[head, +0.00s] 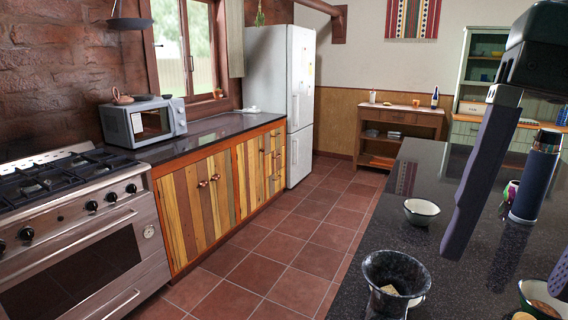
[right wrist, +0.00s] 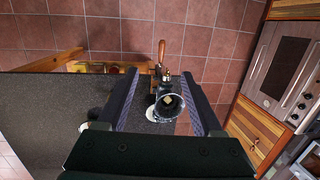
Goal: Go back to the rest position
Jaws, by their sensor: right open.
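My right gripper (head: 506,268) reaches in from the upper right of the head view, above the dark speckled counter (head: 378,222). Its two long dark fingers are spread apart with nothing held between them. In the right wrist view the fingers of this gripper (right wrist: 162,75) frame a dark pot (right wrist: 168,106) with a pale thing inside, which stands below and apart from them. The same dark pot (head: 396,268) shows near the counter's front in the head view. My left gripper is in neither view.
A white bowl with a dark rim (head: 421,212) and a dark blue cylinder (head: 535,180) stand on the counter. Another bowl (head: 540,298) is at the lower right. A stove (head: 85,235) and wooden cabinets (head: 210,195) line the left. Tiled floor (head: 285,240) lies clear between.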

